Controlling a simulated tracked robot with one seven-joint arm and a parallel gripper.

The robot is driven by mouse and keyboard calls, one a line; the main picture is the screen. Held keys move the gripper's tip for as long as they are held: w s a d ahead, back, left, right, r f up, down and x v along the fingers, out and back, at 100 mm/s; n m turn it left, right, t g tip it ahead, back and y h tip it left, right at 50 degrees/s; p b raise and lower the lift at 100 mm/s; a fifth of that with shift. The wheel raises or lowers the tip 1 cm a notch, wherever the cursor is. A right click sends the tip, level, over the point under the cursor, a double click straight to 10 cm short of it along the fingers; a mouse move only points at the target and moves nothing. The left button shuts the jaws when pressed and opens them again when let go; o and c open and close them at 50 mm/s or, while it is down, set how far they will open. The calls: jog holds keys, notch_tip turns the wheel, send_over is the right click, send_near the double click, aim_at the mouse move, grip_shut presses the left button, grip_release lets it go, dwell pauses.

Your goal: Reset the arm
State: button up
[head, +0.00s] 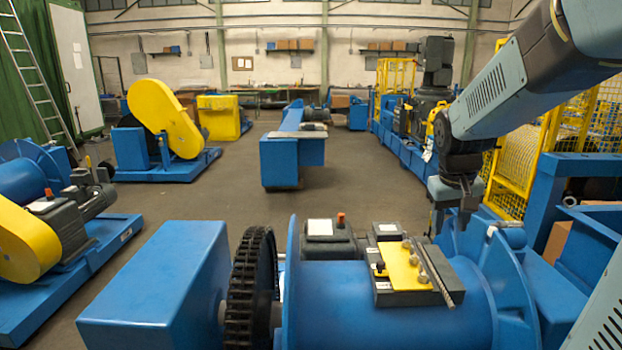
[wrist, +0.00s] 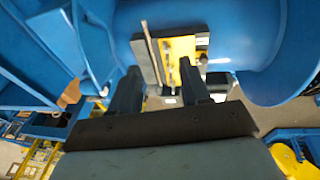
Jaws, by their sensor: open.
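My gripper (head: 456,205) hangs from my arm at the right in the head view, above the blue drum housing (head: 385,325). In the wrist view my gripper (wrist: 160,85) shows two dark fingers spread apart, with nothing between them touching either one. Beyond the fingers lies the dark block with a yellow plate (head: 402,268) and a metal rod (head: 437,272) along its edge. The yellow plate (wrist: 180,55) and the rod (wrist: 154,52) also show in the wrist view. Several round knobs sit on the plate in the head view.
A black toothed chain wheel (head: 252,290) stands left of the drum, beside a blue box (head: 160,280). A motor with a red knob (head: 330,238) sits behind the drum. Yellow mesh fencing (head: 515,165) stands at the right. The grey floor (head: 230,195) behind is partly clear.

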jog(key=s+a+r+t+y, duration=0.1)
jog(key=s+a+r, duration=0.1)
jog(key=s, duration=0.5)
jog(key=s+a+r+t, duration=0.2)
jog(key=s+a+r, duration=0.1)
jog(key=s, duration=0.5)
jog(key=shift+s+a+y, duration=0.2)
jog(key=shift+a+y, duration=0.1)
jog(key=shift+y, duration=0.1)
jog(key=shift+r, duration=0.1)
